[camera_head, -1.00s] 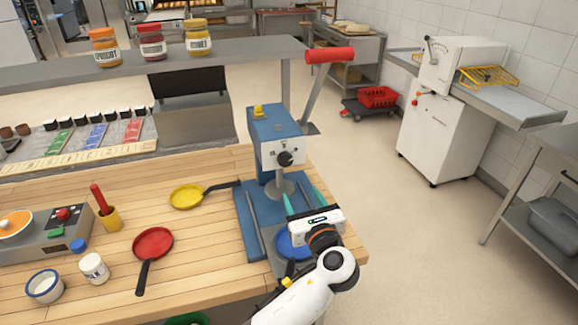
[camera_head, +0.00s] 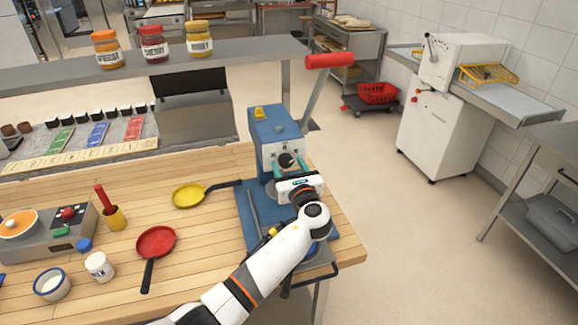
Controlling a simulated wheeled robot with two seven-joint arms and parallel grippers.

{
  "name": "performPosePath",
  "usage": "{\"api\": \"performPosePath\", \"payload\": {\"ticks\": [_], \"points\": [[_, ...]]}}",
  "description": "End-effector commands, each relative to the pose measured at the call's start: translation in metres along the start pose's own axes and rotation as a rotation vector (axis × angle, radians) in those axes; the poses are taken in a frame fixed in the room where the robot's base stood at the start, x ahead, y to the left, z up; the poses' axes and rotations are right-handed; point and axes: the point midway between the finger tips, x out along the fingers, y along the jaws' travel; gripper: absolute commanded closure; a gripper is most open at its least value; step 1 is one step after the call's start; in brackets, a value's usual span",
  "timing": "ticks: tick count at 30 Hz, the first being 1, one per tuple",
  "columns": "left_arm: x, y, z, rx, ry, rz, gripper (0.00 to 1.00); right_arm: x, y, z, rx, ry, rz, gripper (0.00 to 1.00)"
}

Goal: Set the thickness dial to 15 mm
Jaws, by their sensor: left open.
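The thickness dial (camera_head: 286,159) is a small black knob on the pale front plate of the blue press (camera_head: 270,128). Its marks are too small to read. My left gripper (camera_head: 289,165) is open in front of the press. Its two teal fingers point at the dial, one on each side of it in the picture. I cannot tell whether they touch it. The gripper body hides the lower part of the press. My right gripper is not in view.
The press's lever with its red handle (camera_head: 330,60) rises at the right. A yellow pan (camera_head: 188,195) and a red pan (camera_head: 156,241) lie on the wooden counter (camera_head: 200,270) to the left. A shelf with several jars runs behind.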

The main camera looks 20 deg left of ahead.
Motion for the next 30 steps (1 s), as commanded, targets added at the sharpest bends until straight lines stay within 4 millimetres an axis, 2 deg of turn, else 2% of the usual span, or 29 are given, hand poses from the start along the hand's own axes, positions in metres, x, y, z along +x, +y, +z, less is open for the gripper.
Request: {"api": "performPosePath", "payload": {"ticks": [6,12,15,23,30], "points": [[0.0,0.0,0.0,0.0,0.0,0.0,0.43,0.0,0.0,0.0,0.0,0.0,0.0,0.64],[0.0,0.0,0.0,0.0,0.0,0.0,0.76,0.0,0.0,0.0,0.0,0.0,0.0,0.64],[0.0,0.0,0.0,0.0,0.0,0.0,0.87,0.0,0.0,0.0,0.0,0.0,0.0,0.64],[0.0,0.0,0.001,-0.032,0.0,0.001,0.87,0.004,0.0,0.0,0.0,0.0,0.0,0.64],[0.0,0.0,0.003,-0.162,0.0,0.0,0.87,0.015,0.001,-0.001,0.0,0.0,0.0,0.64]]}}
